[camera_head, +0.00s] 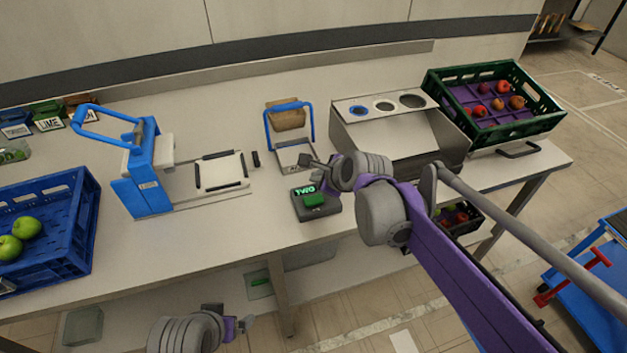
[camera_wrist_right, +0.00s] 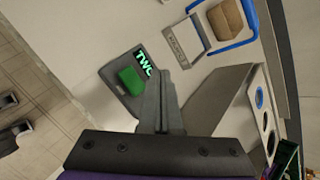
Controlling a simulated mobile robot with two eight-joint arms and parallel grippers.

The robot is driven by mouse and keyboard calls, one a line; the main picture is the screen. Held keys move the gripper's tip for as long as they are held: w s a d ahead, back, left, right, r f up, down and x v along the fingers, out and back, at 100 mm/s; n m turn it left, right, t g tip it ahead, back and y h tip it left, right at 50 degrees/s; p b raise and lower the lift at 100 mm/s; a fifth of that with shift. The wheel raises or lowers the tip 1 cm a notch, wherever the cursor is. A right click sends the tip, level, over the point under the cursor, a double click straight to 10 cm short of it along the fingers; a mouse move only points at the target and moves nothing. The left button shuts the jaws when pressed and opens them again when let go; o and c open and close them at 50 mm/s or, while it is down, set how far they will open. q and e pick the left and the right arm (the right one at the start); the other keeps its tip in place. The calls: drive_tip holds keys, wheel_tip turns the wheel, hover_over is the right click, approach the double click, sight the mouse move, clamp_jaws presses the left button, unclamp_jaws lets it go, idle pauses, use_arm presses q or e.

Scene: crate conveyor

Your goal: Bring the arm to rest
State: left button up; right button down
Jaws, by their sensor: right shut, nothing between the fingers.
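My right arm reaches in from the lower right of the head view. Its gripper (camera_head: 312,165) is over the counter, just above a dark box with a green button (camera_head: 314,200) and a lit display reading "TWO". In the right wrist view the fingers (camera_wrist_right: 158,85) are together with nothing between them, beside the green button (camera_wrist_right: 131,80). Whether they touch the box is unclear. My left gripper (camera_head: 243,324) is low at the bottom of the head view, below the counter's front edge; its fingers are too small to read.
A blue press (camera_head: 148,190) and a blue crate (camera_head: 88,230) with green apples stand left. A blue-handled frame (camera_head: 291,155) is just behind the button box. A grey bin unit (camera_head: 350,130) and green crate (camera_head: 550,118) with fruit stand right. A blue cart (camera_head: 575,290) is lower right.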

drive_tip(key=s+d+f+n+g+h, duration=0.1)
drive_tip(key=s+d+f+n, duration=0.2)
drive_tip(key=s+d+n, duration=0.2)
drive_tip(key=s+d+f+n+h+p, duration=0.1)
drive_tip(key=s+d+n, duration=0.5)
drive_tip(key=s, duration=0.8)
drive_tip(key=s+d+f+n+g+h+p, duration=0.1)
drive_tip(key=s+d+f+n+h, duration=0.1)
drive_tip(key=s+d+f+n, duration=0.3)
drive_tip(key=s+n, duration=0.4)
drive_tip(key=n, duration=0.1)
drive_tip(key=shift+s+d+g+h, duration=0.15)
drive_tip(key=shift+d+g+h, duration=0.15)
drive_tip(key=shift+d, duration=0.1)
